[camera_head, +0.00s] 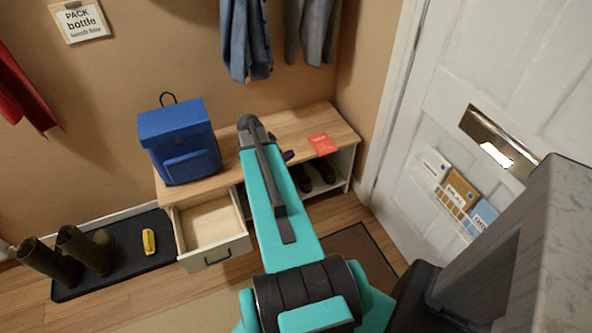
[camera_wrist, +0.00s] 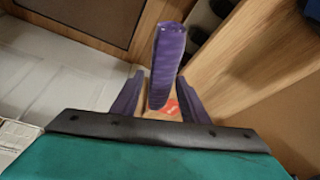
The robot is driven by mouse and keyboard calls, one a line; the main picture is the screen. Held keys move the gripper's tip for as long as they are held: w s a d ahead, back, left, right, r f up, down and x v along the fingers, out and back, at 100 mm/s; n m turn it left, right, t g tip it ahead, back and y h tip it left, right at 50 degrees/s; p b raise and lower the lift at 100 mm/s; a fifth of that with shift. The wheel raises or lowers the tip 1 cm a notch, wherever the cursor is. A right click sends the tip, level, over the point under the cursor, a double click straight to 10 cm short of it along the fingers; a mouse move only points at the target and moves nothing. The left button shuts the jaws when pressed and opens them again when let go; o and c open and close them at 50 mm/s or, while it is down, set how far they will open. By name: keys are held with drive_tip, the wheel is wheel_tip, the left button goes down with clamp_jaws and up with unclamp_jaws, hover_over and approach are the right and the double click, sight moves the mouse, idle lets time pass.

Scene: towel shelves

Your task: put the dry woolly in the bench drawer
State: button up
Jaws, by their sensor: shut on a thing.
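My gripper (camera_wrist: 160,98) is shut on a purple thing (camera_wrist: 168,55), a narrow upright strip between the fingers in the wrist view; I take it to be the woolly. Only a small dark purple bit (camera_head: 288,155) shows beside my arm in the head view, over the bench's right part. The rest is hidden by my arm. Whether it is dry cannot be told. The bench drawer (camera_head: 217,256) is pulled open at the bench's lower left and its visible inside is empty. The wooden bench (camera_head: 338,128) stands against the wall.
A blue backpack (camera_head: 183,145) sits on the bench's left end. A red card (camera_head: 323,144) lies on the right, above dark shoes (camera_head: 324,170). Boots (camera_head: 85,249) and a yellow thing (camera_head: 149,242) stand on a black tray (camera_head: 122,270). A white door (camera_head: 480,70) is at right.

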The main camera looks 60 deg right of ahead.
drive_tip(key=w+a+r+n+t, duration=0.1)
drive_tip(key=w+a+r+n, duration=0.3)
drive_tip(key=w+a+r, duration=0.7)
drive_tip(key=w+a+r+n+t, duration=0.2)
drive_tip(key=w+a+r+n, duration=0.1)
drive_tip(key=w+a+r, duration=0.7)
drive_tip(key=w+a+r+n+t+y, duration=0.1)
drive_tip(key=a+r+n, duration=0.3)
drive_tip(key=a, duration=0.4)
drive_tip(key=w+a+r+n+y, duration=0.1)
drive_tip(key=a+r+n, duration=0.3)
drive_tip(key=a, duration=0.4)
drive_tip(key=w+a+r+n+t+y, duration=0.1)
drive_tip(key=a+r+n, duration=0.3)
drive_tip(key=a, duration=0.4)
drive_tip(key=shift+w+a+r+n+t+y, duration=0.15)
drive_tip(key=shift+w+a+n+t+y, duration=0.2)
drive_tip(key=shift+w+n+y, duration=0.45)
drive_tip(key=shift+s+a, duration=0.15)
drive_tip(key=shift+s, duration=0.15)
